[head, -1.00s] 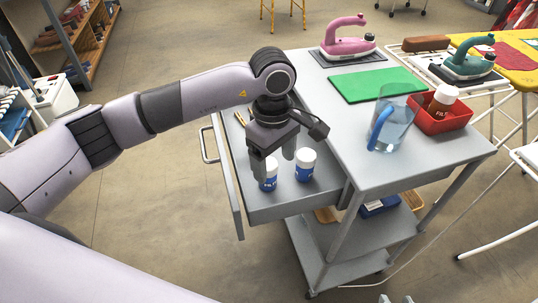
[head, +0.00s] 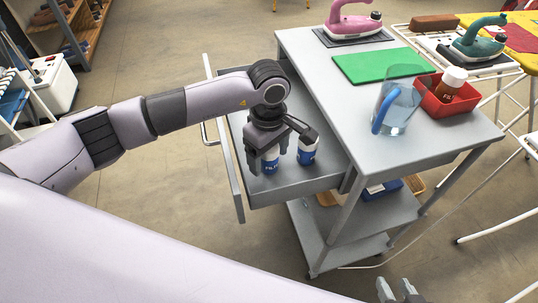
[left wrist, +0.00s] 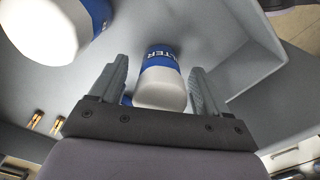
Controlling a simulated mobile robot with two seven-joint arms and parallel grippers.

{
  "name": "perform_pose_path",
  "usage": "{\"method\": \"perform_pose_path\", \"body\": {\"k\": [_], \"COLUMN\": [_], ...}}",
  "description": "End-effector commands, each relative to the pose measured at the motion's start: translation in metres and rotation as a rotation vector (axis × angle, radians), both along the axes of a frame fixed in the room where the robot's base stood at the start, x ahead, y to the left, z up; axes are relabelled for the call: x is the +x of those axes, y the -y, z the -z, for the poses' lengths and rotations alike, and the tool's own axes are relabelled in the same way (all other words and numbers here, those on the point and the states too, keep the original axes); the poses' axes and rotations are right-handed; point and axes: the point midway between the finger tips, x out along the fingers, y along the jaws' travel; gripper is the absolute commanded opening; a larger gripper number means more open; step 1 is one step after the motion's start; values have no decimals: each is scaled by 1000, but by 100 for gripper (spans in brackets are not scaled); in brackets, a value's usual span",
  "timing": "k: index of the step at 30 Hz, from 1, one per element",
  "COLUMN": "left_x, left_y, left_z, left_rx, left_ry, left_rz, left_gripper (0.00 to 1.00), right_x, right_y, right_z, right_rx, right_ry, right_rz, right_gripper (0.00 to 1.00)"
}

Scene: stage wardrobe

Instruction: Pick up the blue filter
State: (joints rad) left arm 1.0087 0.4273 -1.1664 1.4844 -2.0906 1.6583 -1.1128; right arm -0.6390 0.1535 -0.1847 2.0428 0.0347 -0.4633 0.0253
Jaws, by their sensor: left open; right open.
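Two white-capped bottles with blue labels stand in the open drawer (head: 292,186) of the grey cart. One blue filter (head: 271,160) is at the left and the other (head: 307,151) is to its right. My left gripper (head: 267,166) is open and low over the left one, partly hiding it. In the left wrist view, a filter (left wrist: 161,82) with "LTER" showing sits between the open fingers (left wrist: 160,72), with gaps beside it. The other bottle (left wrist: 45,25) is at upper left. My right gripper (head: 399,291) is open and empty at the bottom edge.
Small orange-tipped items (left wrist: 36,119) lie in the drawer.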

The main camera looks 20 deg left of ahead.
Motion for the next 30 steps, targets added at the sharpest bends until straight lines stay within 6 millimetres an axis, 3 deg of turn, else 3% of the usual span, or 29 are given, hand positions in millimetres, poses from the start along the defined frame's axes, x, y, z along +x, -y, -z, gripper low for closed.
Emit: {"method": "perform_pose_path", "body": {"k": [2, 7, 8, 20, 26, 30], "left_x": [0, 0, 0, 1, 1, 1], "left_y": [0, 0, 0, 0, 0, 0], "left_z": [0, 0, 0, -8, -35, -72], "left_rx": [0, 0, 0, -1, 0, -1], "left_ry": [0, 0, 0, 2, 4, 7], "left_rz": [0, 0, 0, 1, 0, 0], "left_gripper": [73, 18, 16, 15, 15, 15], "right_x": [1, 2, 2, 2, 2, 2], "right_y": [0, 0, 0, 1, 0, 0], "right_z": [-1, -1, -1, -2, -5, -7], "right_rx": [-1, -1, -1, -1, 0, 0], "right_ry": [3, 5, 5, 6, 6, 5], "right_rz": [-1, 0, 0, 0, 0, 0], "right_gripper": [43, 43, 43, 43, 43, 43]}}
